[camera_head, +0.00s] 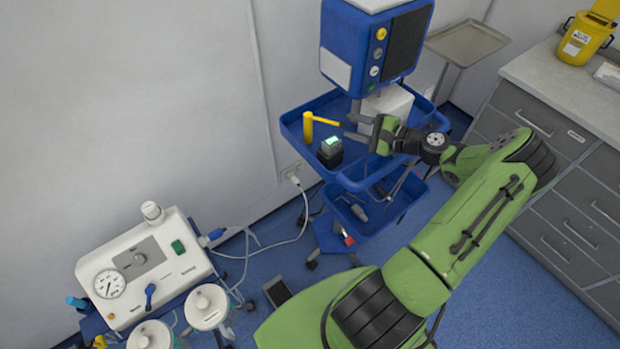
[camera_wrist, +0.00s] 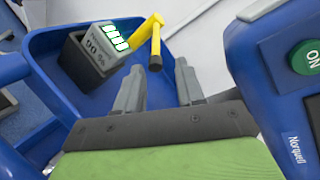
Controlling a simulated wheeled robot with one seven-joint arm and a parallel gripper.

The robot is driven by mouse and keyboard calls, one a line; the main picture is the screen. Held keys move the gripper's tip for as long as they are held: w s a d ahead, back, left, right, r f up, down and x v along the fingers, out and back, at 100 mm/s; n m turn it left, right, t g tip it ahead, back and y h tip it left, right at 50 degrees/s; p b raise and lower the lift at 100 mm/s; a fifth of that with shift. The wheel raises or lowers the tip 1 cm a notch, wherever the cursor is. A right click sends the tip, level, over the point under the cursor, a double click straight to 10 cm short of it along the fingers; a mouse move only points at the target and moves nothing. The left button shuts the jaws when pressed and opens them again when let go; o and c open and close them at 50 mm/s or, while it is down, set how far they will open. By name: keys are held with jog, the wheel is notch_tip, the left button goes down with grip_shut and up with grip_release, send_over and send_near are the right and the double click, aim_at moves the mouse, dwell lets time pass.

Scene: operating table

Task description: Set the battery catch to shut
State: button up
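A yellow lever (camera_head: 309,126), apparently the battery catch, stands on the blue cart tray; its arm points right, toward my gripper. In the wrist view the lever (camera_wrist: 154,42) is just beyond my fingertips, with a dark end facing me. A dark box with a lit green display (camera_head: 330,150), possibly the battery, sits in front of it; it also shows at upper left in the wrist view (camera_wrist: 95,55). My gripper (camera_head: 345,129) is open, its two fingers (camera_wrist: 160,75) apart with nothing seen held. Whether a finger touches the lever I cannot tell.
The blue tray rim (camera_head: 290,122) surrounds the lever and box. A blue monitor unit (camera_head: 345,50) stands above and behind; its side with a green ON button (camera_wrist: 306,57) is close at right. A white machine (camera_head: 150,265) stands lower left, grey drawers (camera_head: 545,135) at right.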

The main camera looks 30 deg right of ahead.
jog(key=v, duration=1.1)
jog(key=shift+s+d+b, duration=0.1)
jog(key=shift+s+b, duration=0.05)
jog(key=shift+b, duration=0.15)
jog(key=shift+s+a+r+n+g, duration=0.1)
jog(key=shift+a+r+n+g, duration=0.15)
jog(key=shift+n+g, duration=0.05)
jog(key=w+a+r+n+g+h+b, duration=0.15)
jog(key=a+n+g, duration=0.25)
jog(key=a, duration=0.4)
jog(key=w+a+r+n+g, duration=0.1)
jog(key=w+a+n+g, duration=0.1)
jog(key=a+n+g, duration=0.45)
jog(key=s+a+r+n+h+b, duration=0.1)
jog(key=s+a+r+n+h, duration=0.1)
jog(key=s+a, duration=0.3)
jog(key=s+a+r+n+t+h+b, duration=0.1)
jog(key=s+a+r+n+h, duration=0.2)
jog(key=a, duration=0.6)
jog(key=shift+s+r, duration=0.9)
jog(key=shift+s, duration=0.15)
jog(key=shift+h, duration=0.25)
